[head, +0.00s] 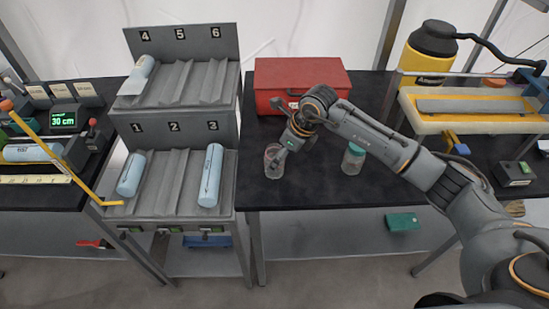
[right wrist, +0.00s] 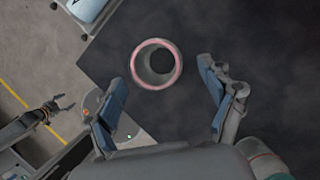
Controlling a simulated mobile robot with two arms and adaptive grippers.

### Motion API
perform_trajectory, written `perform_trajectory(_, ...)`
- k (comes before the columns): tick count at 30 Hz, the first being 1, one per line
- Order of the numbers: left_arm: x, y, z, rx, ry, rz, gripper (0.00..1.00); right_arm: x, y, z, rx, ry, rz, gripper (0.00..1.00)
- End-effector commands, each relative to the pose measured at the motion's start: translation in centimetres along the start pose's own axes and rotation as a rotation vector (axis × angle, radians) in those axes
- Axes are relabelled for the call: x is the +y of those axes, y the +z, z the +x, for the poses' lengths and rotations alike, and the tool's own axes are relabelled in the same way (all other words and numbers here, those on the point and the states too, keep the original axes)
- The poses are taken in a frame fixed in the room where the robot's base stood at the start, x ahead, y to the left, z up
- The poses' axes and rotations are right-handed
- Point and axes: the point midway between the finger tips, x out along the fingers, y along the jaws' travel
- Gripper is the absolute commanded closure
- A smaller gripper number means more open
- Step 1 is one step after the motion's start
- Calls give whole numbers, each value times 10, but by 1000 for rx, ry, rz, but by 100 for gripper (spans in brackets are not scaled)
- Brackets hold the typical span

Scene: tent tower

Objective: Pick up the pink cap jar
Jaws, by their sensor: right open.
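The pink cap jar (head: 272,163) is a clear jar standing upright on the dark table, near its front edge. In the right wrist view its round pink rim (right wrist: 134,68) shows from above, with a dark middle. My right gripper (head: 281,157) is over the jar and partly hides it. In the right wrist view my right gripper (right wrist: 163,98) is open, with the jar between and just beyond its two fingers. I see no grip on the jar. What looks like my left gripper (right wrist: 58,108) is small at the left of that view.
A teal-lidded jar (head: 353,159) stands to the right, under my right arm. A red toolbox (head: 300,80) is behind. A grey numbered rack (head: 180,128) with blue cylinders is to the left. The table between the jars is clear.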

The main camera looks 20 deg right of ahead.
Motion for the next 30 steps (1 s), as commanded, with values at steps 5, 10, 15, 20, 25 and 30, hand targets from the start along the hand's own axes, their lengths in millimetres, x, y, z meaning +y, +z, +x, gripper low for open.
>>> perform_trajectory(5,0,-1,-12,0,0,0,31,1,2,22,0,2,2,18)
perform_trajectory(10,0,-1,-12,0,0,0,31,1,2,28,0,0,1,18)
perform_trajectory(15,0,-1,-12,-1,0,0,31,1,2,28,0,0,1,26)
perform_trajectory(20,0,-1,-12,-1,0,0,31,1,2,28,-1,0,1,59)
perform_trajectory(25,0,-1,-12,-1,0,1,31,1,2,28,-1,0,1,76)
perform_trajectory(30,0,0,-12,-1,0,1,31,0,2,27,-1,0,0,76)
